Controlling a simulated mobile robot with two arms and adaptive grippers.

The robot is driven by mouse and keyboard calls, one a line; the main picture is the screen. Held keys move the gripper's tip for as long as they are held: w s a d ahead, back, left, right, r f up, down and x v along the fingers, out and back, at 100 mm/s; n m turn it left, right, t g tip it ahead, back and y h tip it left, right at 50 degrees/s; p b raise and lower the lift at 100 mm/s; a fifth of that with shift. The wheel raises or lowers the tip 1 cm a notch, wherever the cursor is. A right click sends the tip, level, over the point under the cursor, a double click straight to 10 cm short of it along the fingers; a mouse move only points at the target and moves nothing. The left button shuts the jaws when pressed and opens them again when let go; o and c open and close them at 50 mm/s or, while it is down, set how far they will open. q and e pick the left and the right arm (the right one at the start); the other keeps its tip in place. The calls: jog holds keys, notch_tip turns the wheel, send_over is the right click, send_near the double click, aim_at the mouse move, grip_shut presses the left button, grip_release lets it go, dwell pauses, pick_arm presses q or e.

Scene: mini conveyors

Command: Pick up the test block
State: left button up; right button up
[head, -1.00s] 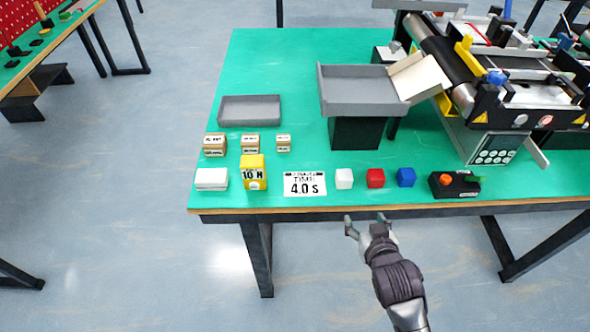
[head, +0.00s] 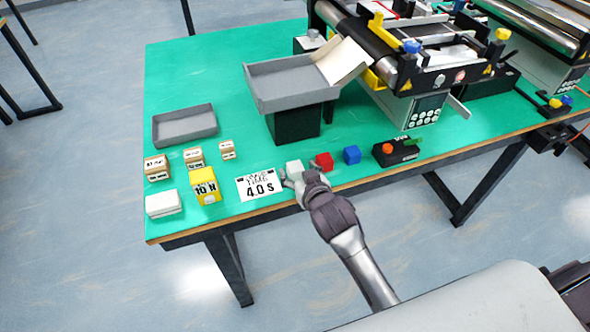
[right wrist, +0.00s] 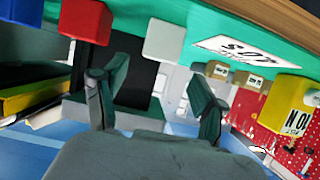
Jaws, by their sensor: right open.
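A white cube (head: 294,168), a red cube (head: 324,161) and a blue cube (head: 352,155) stand in a row near the green table's front edge. Which one is the test block cannot be told from looks. My right gripper (head: 293,181) is open at the white cube, partly covering it. In the right wrist view the white cube (right wrist: 164,40) shows beyond and between the open fingers (right wrist: 148,90), with nothing held. The red cube (right wrist: 85,20) is on the left there. My left gripper is not in view.
A yellow 10 N block (head: 205,187), a white block (head: 163,204) and a 4.0 S card (head: 260,186) lie left of the cubes. A black control box (head: 396,152) stands right. Behind are a grey tray (head: 184,125), a raised grey tray (head: 290,86) and a conveyor (head: 420,60).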

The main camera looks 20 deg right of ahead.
aim_at(295, 165)
jog(key=x, duration=0.4)
jog(key=shift+w+d+f, duration=0.1)
jog(key=shift+d+f, duration=0.05)
jog(key=shift+f, duration=0.25)
jog(key=shift+c, duration=0.3)
jog(key=c, duration=1.1)
jog(key=shift+c, duration=0.5)
jog(key=shift+r, duration=0.15)
